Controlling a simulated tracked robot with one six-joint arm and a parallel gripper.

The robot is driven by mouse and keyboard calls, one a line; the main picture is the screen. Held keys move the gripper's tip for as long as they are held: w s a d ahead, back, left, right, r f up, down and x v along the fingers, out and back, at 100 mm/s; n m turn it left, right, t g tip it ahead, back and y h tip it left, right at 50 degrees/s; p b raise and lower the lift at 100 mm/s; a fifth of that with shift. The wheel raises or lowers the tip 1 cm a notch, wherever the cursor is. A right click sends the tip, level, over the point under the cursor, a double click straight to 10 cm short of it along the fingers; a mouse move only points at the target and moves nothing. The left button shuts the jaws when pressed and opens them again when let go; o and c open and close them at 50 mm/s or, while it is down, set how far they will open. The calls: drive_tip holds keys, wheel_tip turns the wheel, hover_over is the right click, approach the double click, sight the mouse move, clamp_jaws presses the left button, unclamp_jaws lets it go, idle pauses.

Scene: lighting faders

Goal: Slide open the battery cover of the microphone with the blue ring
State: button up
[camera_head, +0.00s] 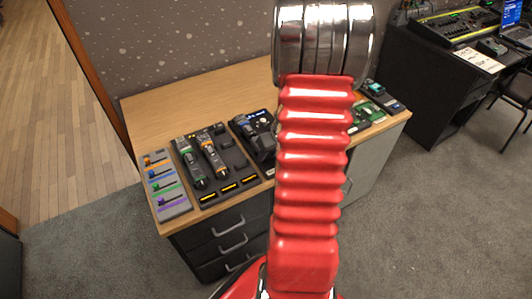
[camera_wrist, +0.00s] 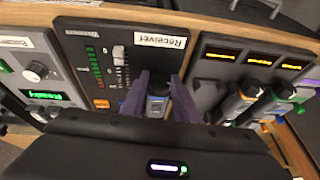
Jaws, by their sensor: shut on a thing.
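My gripper (camera_wrist: 158,92) has dark purple fingers in the wrist view. They are shut on a small grey piece with blue on it, apparently the microphone with the blue ring (camera_wrist: 157,104), in front of the dark panel labelled Receiver (camera_wrist: 142,62). Most of this microphone is hidden by my fingers and wrist, and I cannot make out its battery cover. In the head view a dark tray (camera_head: 236,168) holds a microphone with a green ring (camera_head: 192,160) and one with an orange ring (camera_head: 213,153). The tray's third slot is empty.
A panel with coloured faders (camera_head: 163,187) lies at the left end of the wooden cabinet top (camera_head: 142,109). Green devices (camera_head: 366,113) stand at the right, partly behind my red arm. A panel with a knob and green display (camera_wrist: 36,82) adjoins the receiver.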

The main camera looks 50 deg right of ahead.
drive_tip(key=shift+s+a, duration=0.25)
drive_tip(key=shift+s, duration=0.45)
drive_tip(key=shift+s+a, duration=0.2)
drive_tip(key=shift+s, duration=0.45)
drive_tip(key=shift+s+a, duration=0.25)
drive_tip(key=shift+s, duration=0.45)
drive_tip(key=o, duration=1.1)
drive_tip(key=v, duration=1.4)
drive_tip(key=shift+f, duration=0.1)
